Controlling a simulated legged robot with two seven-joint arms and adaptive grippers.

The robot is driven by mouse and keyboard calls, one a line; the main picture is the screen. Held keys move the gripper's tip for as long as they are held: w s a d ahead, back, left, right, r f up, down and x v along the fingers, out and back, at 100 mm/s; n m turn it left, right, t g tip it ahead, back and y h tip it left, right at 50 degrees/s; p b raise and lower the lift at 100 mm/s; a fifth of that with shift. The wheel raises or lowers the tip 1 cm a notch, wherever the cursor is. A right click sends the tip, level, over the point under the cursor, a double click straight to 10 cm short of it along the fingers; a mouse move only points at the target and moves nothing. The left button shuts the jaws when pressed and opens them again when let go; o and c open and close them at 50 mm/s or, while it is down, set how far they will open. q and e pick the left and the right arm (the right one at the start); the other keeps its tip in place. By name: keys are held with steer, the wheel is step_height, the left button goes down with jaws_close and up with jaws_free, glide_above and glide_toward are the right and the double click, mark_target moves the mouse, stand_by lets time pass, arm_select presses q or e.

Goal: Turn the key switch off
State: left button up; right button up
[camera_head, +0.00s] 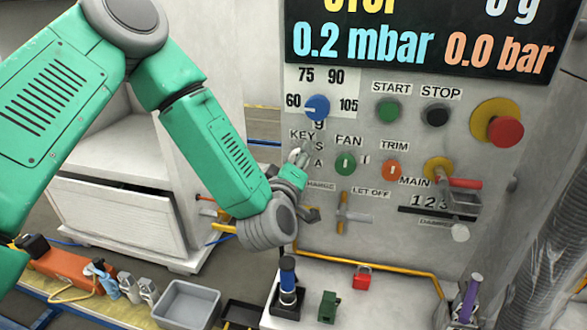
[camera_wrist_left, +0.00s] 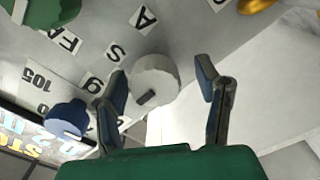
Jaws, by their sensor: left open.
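The key switch (camera_wrist_left: 155,84) is a pale round knob with a short dark slot or bar on its face. In the left wrist view it lies between the two fingers of my left gripper (camera_wrist_left: 162,72), nearer the left finger. The fingers are open; I cannot tell whether either touches it. In the head view the key switch (camera_head: 299,154) is a small grey shape under the KEY label, partly hidden by my left gripper (camera_head: 308,188), which is close to the panel. The key's exact turn is hard to read. My right gripper is out of view.
A blue dial (camera_head: 317,107) sits just above the key area and a green FAN knob (camera_head: 345,163) to its right. An orange TRIM knob (camera_head: 392,170), a red MAIN handle (camera_head: 460,183) and a red stop button (camera_head: 505,131) are further right. A shelf below holds small objects.

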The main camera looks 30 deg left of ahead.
arm_select(q)
steer(key=v, duration=1.1)
steer(key=shift+s, duration=0.4)
steer(key=s+d+f+m+g+h+b, duration=0.1)
steer(key=s+f+m+g+h, duration=0.15)
steer(key=f, duration=0.55)
steer(key=s+d+f+m+g+h+b, duration=0.1)
steer(key=s+f+m+g, duration=0.25)
steer(key=f, duration=0.45)
steer(key=s+d+f+m+g+h+b, duration=0.1)
steer(key=s+f+m+g+h, duration=0.15)
steer(key=f, duration=0.55)
steer(key=s+a+f+m+g+b, duration=0.1)
steer(key=s+a+f+m+g, duration=0.1)
steer(key=s+f, duration=0.4)
steer(key=s+a+f+m+g+y+b, duration=0.1)
steer(key=s+a+f+m+g, duration=0.2)
steer(key=s+f+g, duration=0.3)
steer(key=s+m, duration=0.1)
steer(key=s, duration=0.4)
steer(key=shift+a, duration=0.15)
